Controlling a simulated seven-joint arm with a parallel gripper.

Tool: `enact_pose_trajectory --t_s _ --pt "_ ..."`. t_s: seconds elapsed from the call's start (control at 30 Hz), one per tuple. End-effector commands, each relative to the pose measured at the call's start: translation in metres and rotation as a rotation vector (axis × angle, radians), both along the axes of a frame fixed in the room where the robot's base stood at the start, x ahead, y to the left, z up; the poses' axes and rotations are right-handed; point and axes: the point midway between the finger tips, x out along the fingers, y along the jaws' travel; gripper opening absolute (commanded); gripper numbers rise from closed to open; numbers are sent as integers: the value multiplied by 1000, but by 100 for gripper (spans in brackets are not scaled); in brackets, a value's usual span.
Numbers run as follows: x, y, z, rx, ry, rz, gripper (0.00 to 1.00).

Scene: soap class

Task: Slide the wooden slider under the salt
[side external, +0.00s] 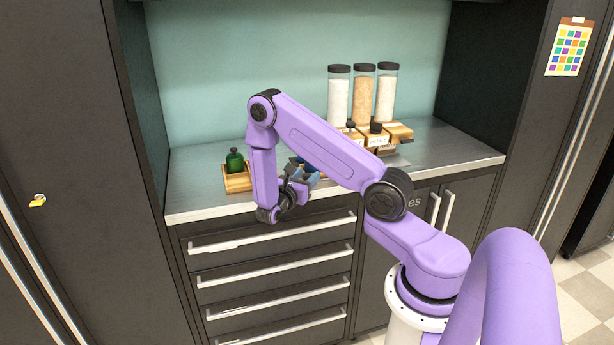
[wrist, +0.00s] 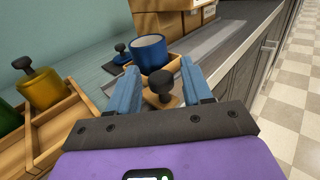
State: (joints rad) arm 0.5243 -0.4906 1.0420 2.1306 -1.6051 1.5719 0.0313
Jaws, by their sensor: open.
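My gripper (wrist: 159,70) is open, its two blue fingers on either side of a dark round knob (wrist: 161,84). The knob stands on a small light wooden piece (wrist: 172,100), which looks like a wooden slider. A gap shows between the knob and each finger; I cannot tell how far down the fingers reach. In the side view my gripper (side external: 296,182) is low over the counter's front edge, and my arm hides the slider. Three tall clear jars with dark lids (side external: 338,95) (side external: 362,95) (side external: 386,93) stand above wooden blocks (side external: 378,138). I cannot read which holds salt.
A blue mug (wrist: 149,52) stands just beyond the knob. A wooden tray (side external: 237,180) holds a green bottle (side external: 235,160); a yellow bottle (wrist: 42,88) also shows there. Drawers (side external: 272,245) lie below the counter.

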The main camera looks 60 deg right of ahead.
Motion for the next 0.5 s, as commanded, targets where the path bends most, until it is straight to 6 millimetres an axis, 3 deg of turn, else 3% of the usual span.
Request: enact_pose_trajectory --t_s 0.13,0.43,0.47,0.5 --pt "0 -10 0 0 1 -1 50" --pt "0 -11 0 0 1 0 50" --pt "0 -11 0 0 1 0 43" --pt "0 -11 0 0 0 0 30"
